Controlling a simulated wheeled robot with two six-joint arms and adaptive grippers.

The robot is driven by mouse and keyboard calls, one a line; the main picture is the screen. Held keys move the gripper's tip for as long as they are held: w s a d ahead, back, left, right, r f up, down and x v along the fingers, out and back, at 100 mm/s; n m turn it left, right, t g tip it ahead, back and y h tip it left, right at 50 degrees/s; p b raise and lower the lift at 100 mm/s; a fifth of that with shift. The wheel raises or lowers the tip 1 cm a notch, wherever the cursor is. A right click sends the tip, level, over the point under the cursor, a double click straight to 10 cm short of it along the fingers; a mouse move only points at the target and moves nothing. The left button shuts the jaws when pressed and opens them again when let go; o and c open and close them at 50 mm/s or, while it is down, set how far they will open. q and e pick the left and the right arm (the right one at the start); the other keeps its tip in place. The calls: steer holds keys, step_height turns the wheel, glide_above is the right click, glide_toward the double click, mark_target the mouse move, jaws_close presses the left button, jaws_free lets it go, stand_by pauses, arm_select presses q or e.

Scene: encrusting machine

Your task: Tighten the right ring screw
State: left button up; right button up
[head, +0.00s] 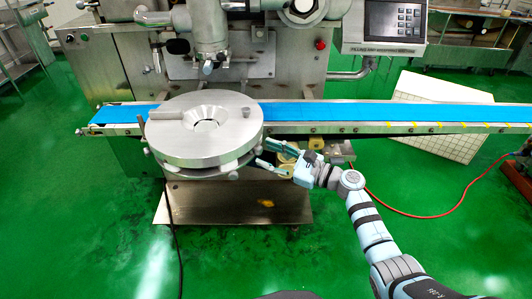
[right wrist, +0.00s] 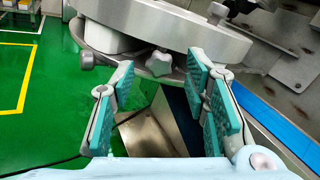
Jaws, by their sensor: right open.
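The round grey metal ring assembly (head: 180,138) of the machine stands in front of the blue belt in the head view; its rim (right wrist: 190,35) crosses the top of the right wrist view. A star-shaped knob screw (right wrist: 158,62) sits under that rim, between and beyond my fingertips. In the head view a small knob (head: 233,174) shows at the ring's lower right edge. My right gripper (head: 264,153) is at the right side of the ring, its fingers pointing at it. In the wrist view the gripper (right wrist: 160,85) is open, with teal pads apart and nothing between them. My left gripper is not in view.
The blue conveyor belt (head: 350,112) runs behind the ring and off to the right. A second, rounder knob (right wrist: 87,60) sticks out left of the star knob. A metal base (head: 240,200) lies below the ring. A white perforated panel (head: 440,140) leans at right. Green floor is clear in front.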

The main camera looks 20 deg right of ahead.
steer(key=shift+w+a, duration=0.5)
jaws_close()
